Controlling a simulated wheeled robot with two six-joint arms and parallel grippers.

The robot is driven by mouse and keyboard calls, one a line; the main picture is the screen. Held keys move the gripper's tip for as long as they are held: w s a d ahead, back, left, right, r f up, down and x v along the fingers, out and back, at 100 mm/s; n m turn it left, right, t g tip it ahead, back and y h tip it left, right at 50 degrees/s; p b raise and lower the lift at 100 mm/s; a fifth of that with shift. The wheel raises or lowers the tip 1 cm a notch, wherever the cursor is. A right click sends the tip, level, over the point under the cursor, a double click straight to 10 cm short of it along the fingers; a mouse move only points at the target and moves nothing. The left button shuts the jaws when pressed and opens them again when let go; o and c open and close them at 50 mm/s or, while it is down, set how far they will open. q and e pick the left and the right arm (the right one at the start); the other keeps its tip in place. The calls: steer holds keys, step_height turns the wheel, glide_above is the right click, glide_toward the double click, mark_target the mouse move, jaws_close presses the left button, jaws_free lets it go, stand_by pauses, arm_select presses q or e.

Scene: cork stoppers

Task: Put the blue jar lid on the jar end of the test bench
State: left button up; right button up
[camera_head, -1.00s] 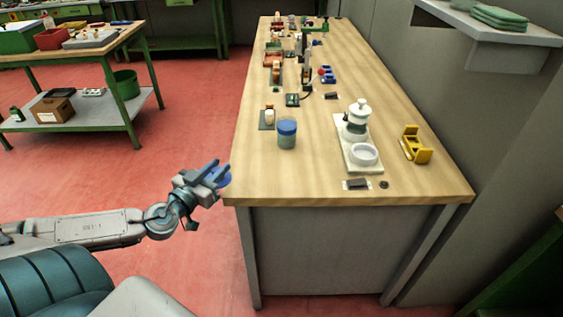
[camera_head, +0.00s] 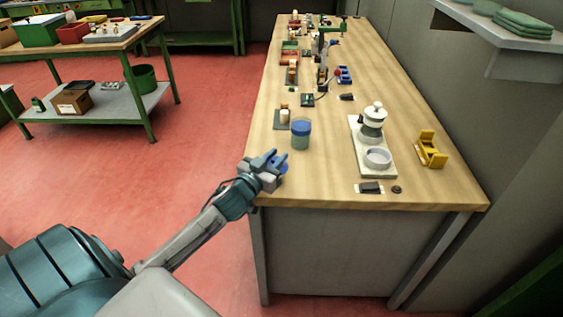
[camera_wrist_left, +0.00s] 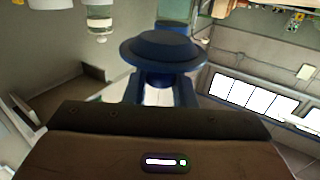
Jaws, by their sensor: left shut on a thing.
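My left gripper (camera_head: 273,161) is at the near left corner of the wooden bench, shut on the blue jar lid (camera_head: 283,169). In the left wrist view the round, stepped lid (camera_wrist_left: 163,46) sits between the blue fingers and hides their tips. My right gripper is not in view.
A yellow cradle (camera_head: 431,150) stands right of the white board. A dark flat piece (camera_head: 370,188) and a small dark disc (camera_head: 397,189) lie near the front edge. The front left surface is mostly clear.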

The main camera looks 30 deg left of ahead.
arm_select(q)
steer(key=shift+w+d, duration=0.3)
steer(key=shift+w, duration=0.2)
steer(key=shift+w+d+p, duration=0.2)
steer(key=shift+w+p, duration=0.1)
step_height(320, 180, down, 4)
steer(key=shift+r, duration=0.2)
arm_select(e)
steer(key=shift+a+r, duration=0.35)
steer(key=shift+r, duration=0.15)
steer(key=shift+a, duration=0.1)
arm_select(q)
steer(key=shift+f, duration=0.15)
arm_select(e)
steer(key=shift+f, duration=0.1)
arm_select(q)
steer(key=o, duration=1)
steer(key=shift+c, duration=0.2)
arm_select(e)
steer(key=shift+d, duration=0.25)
